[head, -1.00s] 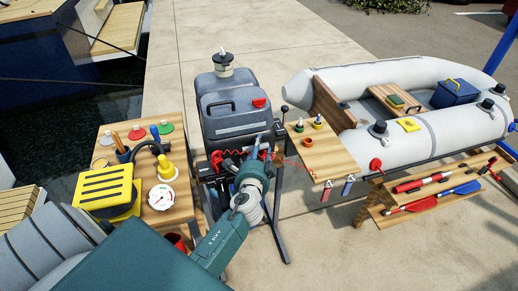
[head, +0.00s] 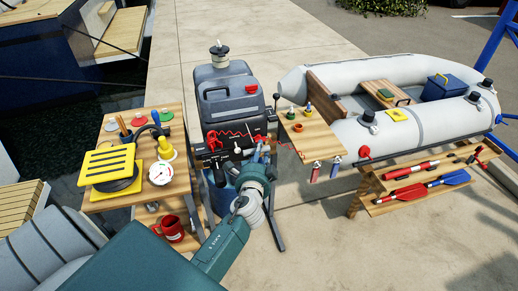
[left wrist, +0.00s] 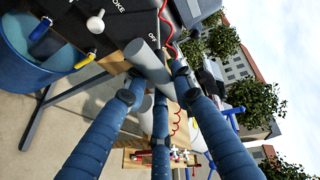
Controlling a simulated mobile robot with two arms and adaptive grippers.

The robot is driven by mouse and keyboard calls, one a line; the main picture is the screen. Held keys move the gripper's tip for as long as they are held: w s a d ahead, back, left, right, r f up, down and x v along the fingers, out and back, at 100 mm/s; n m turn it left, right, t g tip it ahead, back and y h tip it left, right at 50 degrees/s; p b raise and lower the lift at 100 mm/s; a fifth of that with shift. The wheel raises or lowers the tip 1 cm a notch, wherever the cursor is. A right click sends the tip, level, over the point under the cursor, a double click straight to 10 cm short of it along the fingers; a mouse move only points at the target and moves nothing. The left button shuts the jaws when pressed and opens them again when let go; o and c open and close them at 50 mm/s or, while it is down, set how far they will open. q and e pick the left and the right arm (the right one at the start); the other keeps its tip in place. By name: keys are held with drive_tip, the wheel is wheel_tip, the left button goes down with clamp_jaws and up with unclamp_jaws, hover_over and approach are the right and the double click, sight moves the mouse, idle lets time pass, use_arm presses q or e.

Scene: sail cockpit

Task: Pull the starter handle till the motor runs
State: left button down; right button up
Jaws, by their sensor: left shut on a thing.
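The grey outboard motor (head: 228,95) stands upright in the middle of the head view, with a black front panel below its cowl. My left gripper (head: 262,150) is in front of the panel's right side. In the left wrist view my left gripper (left wrist: 158,85) is shut on a grey cylindrical handle (left wrist: 150,64); its blue fingers are around it. The handle is close to the panel's edge, and I cannot make out a cord behind it. A white knob (left wrist: 96,23) sits on the panel near the letters "OKE". My right gripper is not in view.
A red coiled lanyard (left wrist: 167,30) hangs near my fingers. A blue bucket (left wrist: 35,62) is below the motor. A wooden stand (head: 180,186) with a yellow foot pump (head: 112,165) is left; a small table (head: 312,140) and a grey dinghy (head: 400,135) are right.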

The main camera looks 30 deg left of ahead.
use_arm(q)
drive_tip(key=s+d, duration=0.2)
drive_tip(key=d, duration=0.1)
drive_tip(key=shift+s+d+f+b, duration=0.1)
drive_tip(key=shift+s+b, duration=0.2)
drive_tip(key=shift+s, duration=0.05)
drive_tip(key=c, duration=1.9)
unclamp_jaws()
drive_tip(key=o, duration=0.5)
drive_tip(key=shift+c, duration=0.2)
drive_tip(key=v, duration=0.7)
drive_tip(key=shift+s, duration=0.35)
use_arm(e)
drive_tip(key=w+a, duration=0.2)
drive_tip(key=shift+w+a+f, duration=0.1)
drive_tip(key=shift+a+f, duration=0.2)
use_arm(q)
drive_tip(key=shift+d, duration=0.15)
